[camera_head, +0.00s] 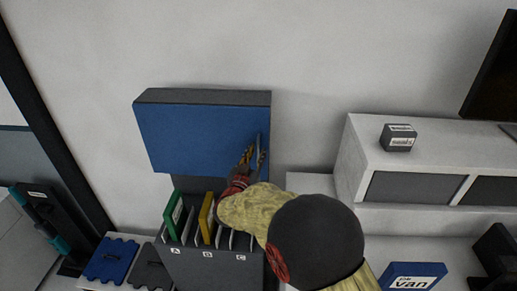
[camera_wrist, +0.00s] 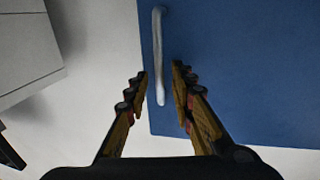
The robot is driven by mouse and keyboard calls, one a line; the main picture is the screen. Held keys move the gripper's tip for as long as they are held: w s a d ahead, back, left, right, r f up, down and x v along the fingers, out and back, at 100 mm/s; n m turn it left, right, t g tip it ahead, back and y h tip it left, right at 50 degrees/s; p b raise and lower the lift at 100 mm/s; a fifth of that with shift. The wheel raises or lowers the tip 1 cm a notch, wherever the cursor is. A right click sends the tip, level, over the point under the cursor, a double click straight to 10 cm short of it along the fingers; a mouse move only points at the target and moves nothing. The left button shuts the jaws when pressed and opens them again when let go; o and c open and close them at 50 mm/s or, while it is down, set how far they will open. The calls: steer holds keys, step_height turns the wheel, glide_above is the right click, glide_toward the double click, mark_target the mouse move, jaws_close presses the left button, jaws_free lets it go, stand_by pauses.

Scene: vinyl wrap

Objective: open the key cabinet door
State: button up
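The key cabinet (camera_head: 205,96) is a dark grey box on the wall with a flat blue door (camera_head: 190,140), which looks shut. A pale upright bar handle (camera_wrist: 158,45) stands near one edge of the door. In the head view the handle (camera_head: 258,143) is at the door's right side, partly covered by my fingers. My gripper (camera_head: 255,158) is at the handle. In the wrist view my gripper (camera_wrist: 160,72) is open, with one finger on each side of the handle's end. I see gaps between the fingers and the bar.
Below the cabinet stands a dark rack (camera_head: 185,262) with green and yellow upright items and letter labels. A white shelf unit (camera_head: 352,160) with a small dark box (camera_head: 398,137) stands to the right. The wall left of the cabinet is clear.

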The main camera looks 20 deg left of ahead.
steer(key=shift+w, duration=1)
steer(key=shift+c, duration=1.2)
steer(key=c, duration=0.4)
